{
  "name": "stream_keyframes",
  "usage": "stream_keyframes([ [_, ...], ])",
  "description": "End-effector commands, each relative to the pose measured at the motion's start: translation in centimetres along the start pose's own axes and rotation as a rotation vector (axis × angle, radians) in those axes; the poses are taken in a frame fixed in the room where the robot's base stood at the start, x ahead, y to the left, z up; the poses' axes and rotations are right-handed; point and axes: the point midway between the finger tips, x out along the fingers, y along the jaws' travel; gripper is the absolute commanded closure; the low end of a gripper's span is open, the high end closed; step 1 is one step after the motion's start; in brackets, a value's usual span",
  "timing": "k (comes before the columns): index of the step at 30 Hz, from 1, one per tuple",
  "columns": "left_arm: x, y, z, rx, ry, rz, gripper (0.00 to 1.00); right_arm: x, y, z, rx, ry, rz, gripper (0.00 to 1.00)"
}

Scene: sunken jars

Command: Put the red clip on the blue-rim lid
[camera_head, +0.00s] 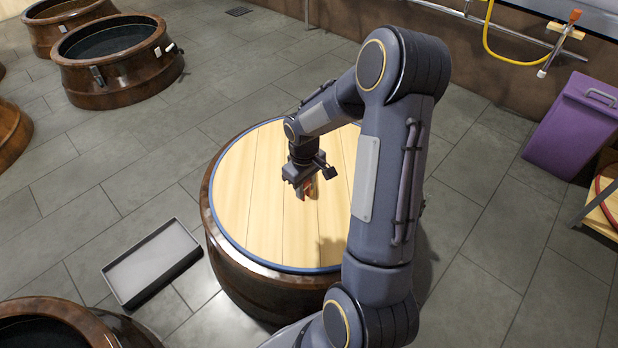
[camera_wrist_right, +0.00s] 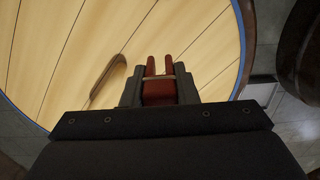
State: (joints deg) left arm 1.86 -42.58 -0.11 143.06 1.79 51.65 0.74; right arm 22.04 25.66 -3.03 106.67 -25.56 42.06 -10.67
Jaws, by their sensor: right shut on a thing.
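The blue-rim lid (camera_head: 250,221) is a round board of light wooden planks with a blue edge, lying on top of a brown jar. It also fills much of the right wrist view (camera_wrist_right: 60,60). My right gripper (camera_head: 302,188) is over the middle of the lid, pointing down. It is shut on the red clip (camera_head: 308,189), which shows between the fingers in the right wrist view (camera_wrist_right: 158,85). I cannot tell whether the clip touches the lid. My left gripper is not in view.
A curved wooden handle (camera_wrist_right: 108,80) is on the lid beside the gripper. A shallow grey tray (camera_head: 152,262) lies on the floor at the left. Open brown jars (camera_head: 120,87) stand at the back left. A purple bin (camera_head: 572,125) is at the right.

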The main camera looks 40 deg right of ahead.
Motion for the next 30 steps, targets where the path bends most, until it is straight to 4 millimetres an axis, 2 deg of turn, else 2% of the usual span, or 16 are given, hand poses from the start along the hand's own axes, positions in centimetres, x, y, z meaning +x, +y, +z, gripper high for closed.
stream_keyframes([
  [1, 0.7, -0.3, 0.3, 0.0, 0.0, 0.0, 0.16, 1.0, 0.3, 0.1, -0.001, 0.001, 0.001, 0.94],
  [5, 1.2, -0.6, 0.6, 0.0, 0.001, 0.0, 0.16, 1.8, 0.1, -0.7, -0.007, 0.001, 0.001, 0.94],
  [15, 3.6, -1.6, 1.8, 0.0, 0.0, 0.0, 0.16, 5.6, -3.1, -8.1, -0.009, 0.002, 0.0, 0.94],
  [19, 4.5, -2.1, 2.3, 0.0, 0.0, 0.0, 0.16, 8.1, -3.9, -9.9, -0.006, -0.002, 0.001, 0.94],
  [24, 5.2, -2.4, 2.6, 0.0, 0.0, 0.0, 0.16, 9.8, -4.5, -11.5, -0.005, 0.0, 0.001, 0.94],
  [30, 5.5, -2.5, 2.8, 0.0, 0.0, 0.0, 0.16, 10.7, -4.8, -12.3, -0.004, 0.001, 0.001, 0.94],
])
